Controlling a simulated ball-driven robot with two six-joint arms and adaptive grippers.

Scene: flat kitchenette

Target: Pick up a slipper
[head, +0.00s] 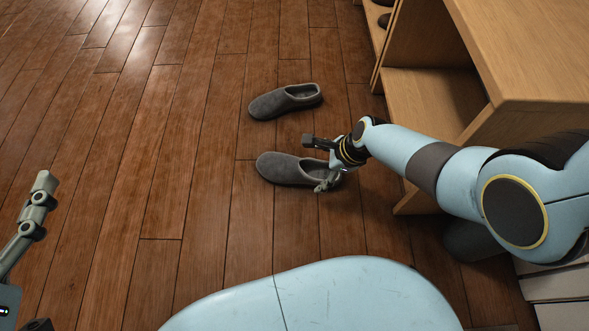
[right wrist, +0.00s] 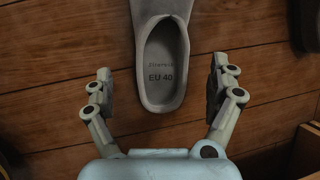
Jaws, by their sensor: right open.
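Two grey slippers lie on the wooden floor in the head view. The nearer slipper (head: 283,168) has its heel end partly hidden by my right gripper (head: 322,182). The farther slipper (head: 286,100) lies just beyond it. In the right wrist view, a slipper (right wrist: 163,62) marked "EU 40" points its open heel at my right gripper (right wrist: 162,82). The fingers are spread wide, one on each side of the heel, and nothing is held. In the head view, part of my left gripper (head: 40,200) shows at the left edge; its jaw state is unclear.
A wooden shelf unit (head: 530,50) stands at the right, close to my right arm, with dark footwear (head: 384,19) at its far end. The wooden floor (head: 150,130) left of the slippers is clear.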

